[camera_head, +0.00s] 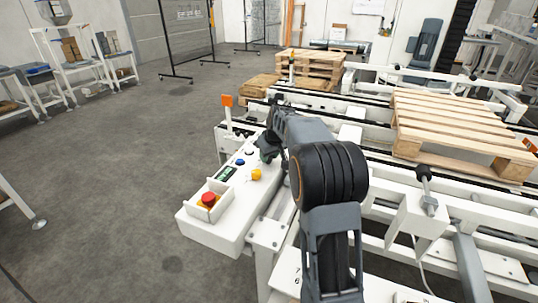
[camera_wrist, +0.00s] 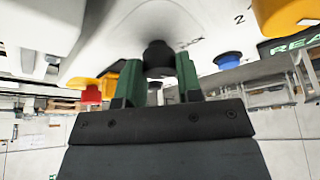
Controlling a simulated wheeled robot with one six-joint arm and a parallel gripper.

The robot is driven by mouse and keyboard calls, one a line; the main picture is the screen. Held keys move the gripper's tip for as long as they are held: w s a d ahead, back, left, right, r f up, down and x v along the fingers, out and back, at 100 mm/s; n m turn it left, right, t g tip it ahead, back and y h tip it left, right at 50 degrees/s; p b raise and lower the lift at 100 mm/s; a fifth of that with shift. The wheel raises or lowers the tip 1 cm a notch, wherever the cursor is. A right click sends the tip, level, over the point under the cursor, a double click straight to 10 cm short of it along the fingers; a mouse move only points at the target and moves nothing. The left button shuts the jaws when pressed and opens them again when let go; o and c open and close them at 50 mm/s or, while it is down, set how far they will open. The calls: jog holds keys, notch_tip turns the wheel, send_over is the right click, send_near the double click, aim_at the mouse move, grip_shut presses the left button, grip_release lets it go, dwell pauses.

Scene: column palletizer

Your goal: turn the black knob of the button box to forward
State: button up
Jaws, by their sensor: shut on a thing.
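The white button box (camera_head: 232,208) stands left of the conveyor in the head view. It carries a red button (camera_head: 208,200), a yellow button (camera_head: 256,174), a blue button (camera_head: 240,162) and a small green display (camera_head: 227,173). In the wrist view the black knob (camera_wrist: 158,55) sits between the green fingers of my gripper (camera_wrist: 158,78). The fingers are shut on the knob from both sides. The knob's pointer mark is hidden, so its setting cannot be read. In the head view my arm hides the knob.
An orange-topped post (camera_head: 227,101) stands behind the box. White conveyor frames with a wooden pallet (camera_head: 455,128) lie to the right, and stacked pallets (camera_head: 312,66) are farther back. In the wrist view the blue button (camera_wrist: 227,60) is near the right finger. Open floor lies left.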

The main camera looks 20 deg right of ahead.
jog(key=shift+r, duration=0.1)
jog(key=m+h+p, duration=0.1)
jog(key=m+p, duration=0.2)
jog(key=m, duration=0.1)
jog(key=shift+a, duration=0.1)
jog(key=shift+m+g+h+p, duration=0.45)
jog(key=shift+m+h, duration=0.55)
jog(key=shift+m, duration=1.3)
jog(key=o, duration=0.9)
jog(key=shift+o, duration=0.2)
jog(key=p+v, duration=0.2)
jog(key=v, duration=1.1)
jog(key=shift+s+a+r, duration=0.2)
jog(key=shift+a+r, duration=0.05)
